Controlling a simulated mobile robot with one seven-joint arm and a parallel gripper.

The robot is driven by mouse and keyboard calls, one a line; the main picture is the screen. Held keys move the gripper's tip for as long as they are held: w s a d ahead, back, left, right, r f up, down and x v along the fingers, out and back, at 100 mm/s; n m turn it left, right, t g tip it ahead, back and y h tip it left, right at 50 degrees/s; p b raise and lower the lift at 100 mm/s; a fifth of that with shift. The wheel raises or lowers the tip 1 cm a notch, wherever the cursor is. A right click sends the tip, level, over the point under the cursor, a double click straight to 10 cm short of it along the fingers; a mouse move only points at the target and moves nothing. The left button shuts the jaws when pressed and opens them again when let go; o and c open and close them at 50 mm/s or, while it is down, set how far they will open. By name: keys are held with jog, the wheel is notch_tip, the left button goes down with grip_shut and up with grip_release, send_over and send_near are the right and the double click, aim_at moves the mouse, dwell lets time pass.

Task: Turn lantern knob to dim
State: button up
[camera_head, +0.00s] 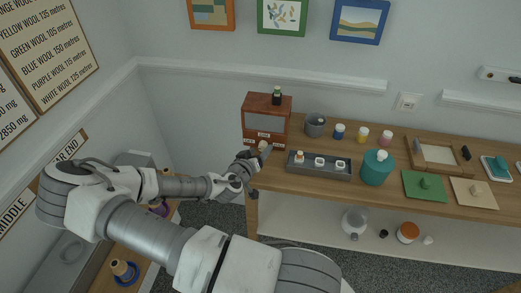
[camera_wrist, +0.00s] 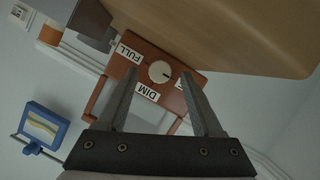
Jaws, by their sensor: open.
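The lantern is a reddish-brown box (camera_head: 267,103) with a grey window, at the left end of the wooden bench. In the wrist view its brown panel (camera_wrist: 150,50) carries a round cream knob (camera_wrist: 159,71) with a small dark mark on its right side. Around the knob are a FULL label (camera_wrist: 129,52), a DIM label (camera_wrist: 147,92) and a third label partly hidden by the right finger. My gripper (camera_wrist: 158,74) is open, its fingertips on either side of the knob. I cannot tell whether they touch it. In the head view my gripper (camera_head: 259,153) is at the lantern's lower front.
A dark bottle (camera_head: 277,95) stands on the lantern. To the right are a grey pot (camera_head: 315,125), a grey tray (camera_head: 318,172) with small items and a teal canister (camera_head: 377,167). The bench top (camera_wrist: 230,35) shows close to the fingers in the wrist view.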

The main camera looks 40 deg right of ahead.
jog(key=shift+x, duration=0.8)
grip_shut()
